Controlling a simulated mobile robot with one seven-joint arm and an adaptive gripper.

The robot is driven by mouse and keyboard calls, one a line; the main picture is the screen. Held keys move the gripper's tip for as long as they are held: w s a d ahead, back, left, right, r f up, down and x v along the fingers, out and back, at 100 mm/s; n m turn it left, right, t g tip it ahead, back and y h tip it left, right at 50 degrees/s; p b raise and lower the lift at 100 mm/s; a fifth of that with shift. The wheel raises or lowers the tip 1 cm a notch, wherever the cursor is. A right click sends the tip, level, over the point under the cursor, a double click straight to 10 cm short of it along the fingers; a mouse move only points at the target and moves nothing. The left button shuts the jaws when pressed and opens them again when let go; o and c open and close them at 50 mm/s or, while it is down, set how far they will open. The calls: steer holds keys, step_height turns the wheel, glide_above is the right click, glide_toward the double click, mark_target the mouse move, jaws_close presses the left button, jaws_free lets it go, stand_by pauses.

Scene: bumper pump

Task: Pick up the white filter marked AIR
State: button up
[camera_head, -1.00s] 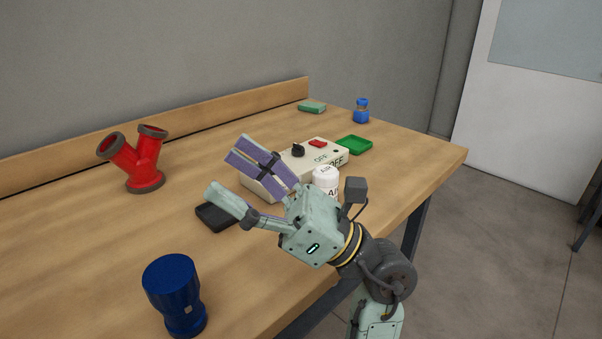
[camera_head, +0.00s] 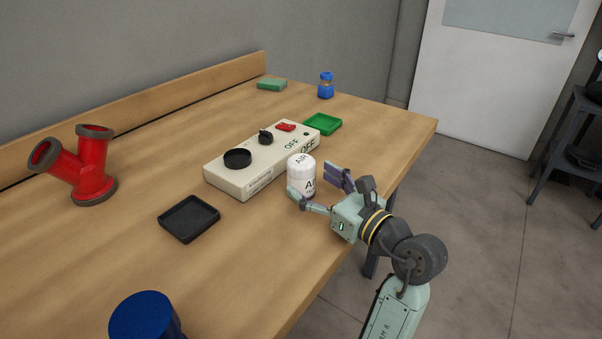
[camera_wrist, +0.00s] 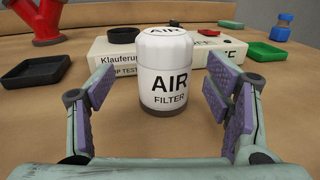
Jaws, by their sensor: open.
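The white filter (camera_head: 301,176) stands upright on the table near its front edge, with AIR on its lid and side. It also shows in the wrist view (camera_wrist: 165,70), centred between my fingers, with a dark base. My gripper (camera_head: 318,190) is open, low over the table at the filter's near side. In the wrist view its purple-padded fingers (camera_wrist: 167,105) stand to the left and right of the filter, with a visible gap on each side. The filter's foot is in full view in the wrist view.
A cream control box (camera_head: 262,160) with a black socket, knob and red switch stands just behind the filter. A black tray (camera_head: 188,218), green tray (camera_head: 322,124), red Y-shaped pipe (camera_head: 92,170), blue cylinder (camera_head: 145,318) and small blue bottle (camera_head: 326,86) stand apart on the table.

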steer(key=p+x, duration=0.1)
steer(key=x, duration=0.4)
steer(key=shift+w+d+f+p, duration=0.1)
steer(key=shift+d+f+p, duration=0.05)
steer(key=shift+d+p, duration=0.15)
steer(key=shift+c, duration=0.6)
steer(key=c, duration=1.3)
steer(key=shift+c, duration=0.5)
